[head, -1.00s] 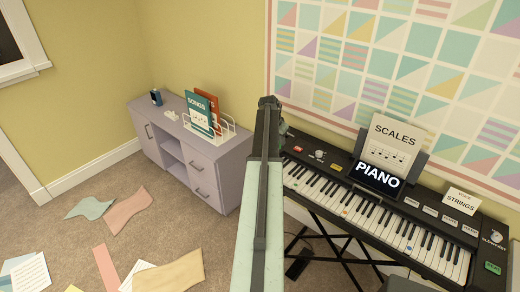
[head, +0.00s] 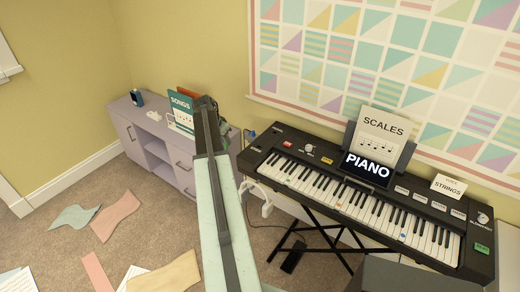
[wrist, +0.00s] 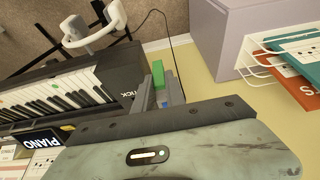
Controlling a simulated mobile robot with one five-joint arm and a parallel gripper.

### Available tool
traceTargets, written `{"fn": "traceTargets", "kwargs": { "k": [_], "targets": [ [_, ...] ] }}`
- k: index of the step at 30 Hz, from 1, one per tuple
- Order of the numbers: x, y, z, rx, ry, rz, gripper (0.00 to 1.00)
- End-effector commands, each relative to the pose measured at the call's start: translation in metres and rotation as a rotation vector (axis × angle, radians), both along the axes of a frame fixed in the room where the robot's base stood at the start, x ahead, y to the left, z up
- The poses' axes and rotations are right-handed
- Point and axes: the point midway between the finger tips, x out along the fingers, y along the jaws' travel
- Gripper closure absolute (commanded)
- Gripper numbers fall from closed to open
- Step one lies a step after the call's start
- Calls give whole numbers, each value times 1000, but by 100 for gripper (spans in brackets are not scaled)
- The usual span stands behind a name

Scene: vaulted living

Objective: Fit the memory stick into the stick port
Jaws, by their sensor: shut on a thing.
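The memory stick shows as a small green block (wrist: 158,74) in the wrist view, upright between the fingers of my gripper (wrist: 167,96). My gripper is shut on it. The black keyboard (wrist: 75,82) lies just left of the stick, and part of a label reading "TICK" is on its near end. In the head view my arm hides most of my gripper, close to the left end of the keyboard (head: 360,200). A small blue piece (head: 249,135) shows at that end. I cannot make out the stick port's opening, nor whether the stick touches the keyboard.
A lilac cabinet (head: 148,150) stands at the left with a blue device (head: 137,97) and a white rack of books on it. White headphones (head: 262,200) hang below the keyboard's left end. A black stand (head: 320,235) supports the keyboard. Papers (head: 115,215) lie on the carpet.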

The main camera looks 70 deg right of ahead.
Motion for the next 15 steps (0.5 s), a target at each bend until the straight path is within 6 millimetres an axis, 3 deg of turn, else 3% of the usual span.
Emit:
{"fn": "traceTargets", "kwargs": {
  "k": [5, 15],
  "targets": [
    [-20, -19, -4, 0, -1, -4, 100],
    [-96, -86, -13, 0, -1, -4, 100]
  ]
}}
